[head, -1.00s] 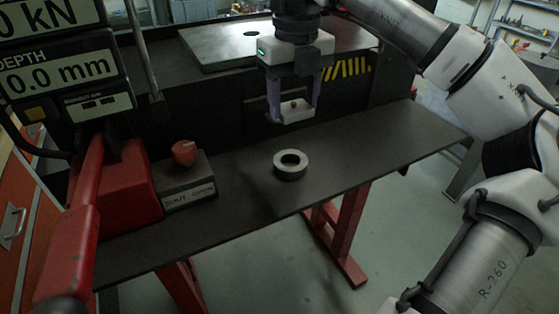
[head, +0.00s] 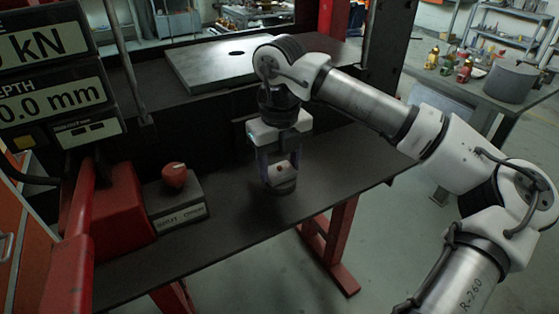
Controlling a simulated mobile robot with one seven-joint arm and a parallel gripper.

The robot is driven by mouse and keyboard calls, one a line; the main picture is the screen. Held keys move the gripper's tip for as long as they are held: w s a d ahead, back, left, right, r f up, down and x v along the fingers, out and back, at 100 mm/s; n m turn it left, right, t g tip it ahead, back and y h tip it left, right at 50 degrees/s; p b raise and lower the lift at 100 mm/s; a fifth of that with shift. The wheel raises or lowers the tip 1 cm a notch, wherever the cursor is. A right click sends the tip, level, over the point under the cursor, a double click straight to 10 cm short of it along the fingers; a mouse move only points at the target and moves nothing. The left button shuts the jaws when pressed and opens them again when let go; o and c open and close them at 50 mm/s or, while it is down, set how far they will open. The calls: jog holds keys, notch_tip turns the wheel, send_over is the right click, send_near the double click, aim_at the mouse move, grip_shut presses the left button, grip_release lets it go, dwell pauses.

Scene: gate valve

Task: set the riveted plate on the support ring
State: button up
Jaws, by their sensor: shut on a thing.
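The riveted plate (head: 283,176) is a small pale block with a red dot on its face. My gripper (head: 281,168) points down and is shut on it, with a finger on each side. The support ring (head: 283,188) stands on the dark bench shelf directly below the plate. The plate and my gripper hide most of the ring, and only its dark lower side shows. I cannot tell whether the plate touches the ring or hangs just above it.
A valve box (head: 178,208) with a red knob (head: 175,175) marked SHUT and OPEN stands left of the ring. A red press part (head: 110,205) and a readout (head: 55,95) are further left. The dark shelf (head: 225,225) is clear in front.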

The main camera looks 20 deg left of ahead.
aim_at(280, 167)
jog(key=shift+f, duration=0.2)
jog(key=o, duration=1.1)
jog(key=shift+r, duration=0.1)
jog(key=shift+c, duration=0.2)
jog(key=shift+r, duration=0.1)
notch_tip(280, 167, up, 12)
jog(key=b, duration=0.1)
